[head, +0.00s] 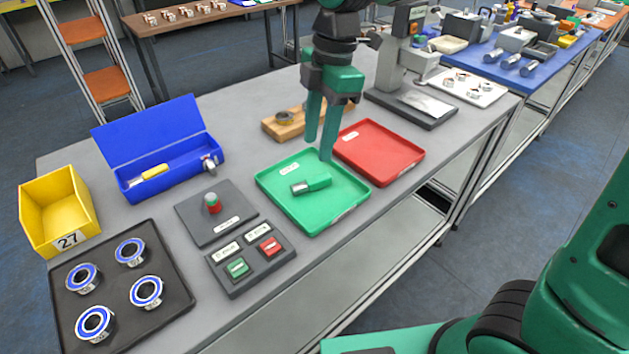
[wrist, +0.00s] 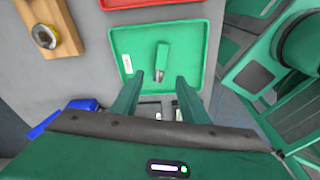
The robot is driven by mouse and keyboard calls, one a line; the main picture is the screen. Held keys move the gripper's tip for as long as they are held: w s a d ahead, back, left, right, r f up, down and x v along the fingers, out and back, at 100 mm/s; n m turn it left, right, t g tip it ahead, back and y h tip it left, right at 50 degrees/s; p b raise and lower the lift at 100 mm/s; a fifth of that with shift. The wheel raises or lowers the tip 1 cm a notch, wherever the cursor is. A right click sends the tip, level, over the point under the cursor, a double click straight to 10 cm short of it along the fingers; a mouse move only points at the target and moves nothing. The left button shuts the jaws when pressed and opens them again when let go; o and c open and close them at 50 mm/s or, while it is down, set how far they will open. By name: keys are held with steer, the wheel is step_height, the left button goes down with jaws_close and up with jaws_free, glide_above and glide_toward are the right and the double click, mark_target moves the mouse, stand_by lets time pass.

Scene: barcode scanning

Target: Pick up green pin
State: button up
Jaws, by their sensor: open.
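The green pin (head: 311,184) lies on its side in the green tray (head: 335,219); it has a green body and a short metal end. In the wrist view the pin (wrist: 162,61) lies in the tray (wrist: 196,35), just beyond my fingertips, with its metal end toward me. My gripper (head: 319,148) points down above the back part of the green tray, its two green fingers apart with nothing between them. In the wrist view my gripper (wrist: 160,80) shows both fingers spread on either side of the line to the pin.
A red tray (head: 378,152) lies right of the green tray. A wooden block (head: 287,126) with a ring stands behind. A grey pad with a red-topped piece (head: 213,203) and a button panel (head: 252,262) are left. A blue open box (head: 160,170) stands further left.

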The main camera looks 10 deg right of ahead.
mark_target(312, 179)
steer(key=f, duration=0.6)
steer(key=a+f, duration=0.1)
steer(key=f, duration=0.2)
steer(key=shift+s, duration=0.15)
steer(key=shift+r, duration=0.1)
steer(key=shift+c, duration=0.6)
jaws_close()
